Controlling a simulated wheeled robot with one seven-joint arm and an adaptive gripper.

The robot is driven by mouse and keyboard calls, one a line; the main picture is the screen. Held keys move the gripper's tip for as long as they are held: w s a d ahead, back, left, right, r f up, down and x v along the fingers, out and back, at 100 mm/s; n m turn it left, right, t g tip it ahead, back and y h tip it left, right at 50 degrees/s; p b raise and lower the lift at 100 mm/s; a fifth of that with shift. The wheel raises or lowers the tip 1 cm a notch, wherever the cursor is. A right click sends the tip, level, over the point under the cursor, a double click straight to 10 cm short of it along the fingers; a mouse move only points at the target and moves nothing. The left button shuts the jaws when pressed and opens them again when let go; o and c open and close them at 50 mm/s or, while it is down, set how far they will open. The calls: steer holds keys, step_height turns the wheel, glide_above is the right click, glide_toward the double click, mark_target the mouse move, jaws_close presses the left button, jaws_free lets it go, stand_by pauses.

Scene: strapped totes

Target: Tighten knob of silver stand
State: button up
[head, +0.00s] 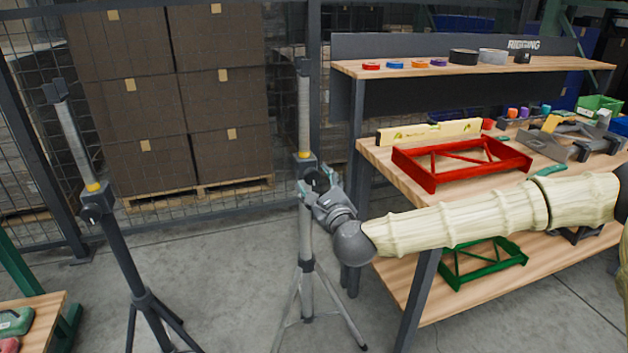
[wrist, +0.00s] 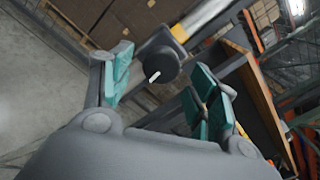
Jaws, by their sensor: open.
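The silver stand (head: 306,238) is upright on its tripod legs in the middle of the head view, with a yellow ring and a dark collar below its thin upper pole. Its dark round knob (wrist: 158,64), with a white mark, faces the wrist camera. My gripper (head: 317,184) is at collar height beside the stand. In the wrist view, its teal-padded fingers (wrist: 161,80) are spread on either side of the knob, with gaps visible. In the head view my fingers partly hide the knob.
A black stand (head: 123,255) with a similar knob (head: 91,214) stands to the left. A workbench (head: 378,157) bearing a red frame (head: 462,163) is close on the right, under my arm. Behind are a mesh fence and stacked boxes (head: 134,108). Floor between the stands is clear.

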steer(key=v, duration=0.9)
steer(key=shift+w, duration=0.1)
steer(key=s+a+f+n+g, duration=0.1)
steer(key=s+f+n+g, duration=0.5)
steer(key=f, duration=0.6)
steer(key=s+a+f+n+g, duration=0.1)
steer(key=s+f+n, duration=0.3)
steer(key=s+f, duration=0.55)
steer(key=s+a+f+n+g, duration=0.1)
steer(key=s+f+n+g, duration=0.35)
steer(key=f, duration=0.85)
steer(key=s+d+f+n+g+h, duration=0.3)
steer(key=s+d+f+n, duration=0.3)
steer(key=s+d, duration=0.45)
steer(key=s+d+f+n+g+h, duration=0.25)
steer(key=s+d+f+n, duration=0.35)
steer(key=s+d, duration=0.4)
step_height(320, 180, up, 21)
steer(key=d+p, duration=0.1)
steer(key=p, duration=2)
steer(key=shift+w+f+m+p, duration=0.2)
steer(key=shift+w+m+p, duration=0.15)
steer(key=shift+m, duration=0.1)
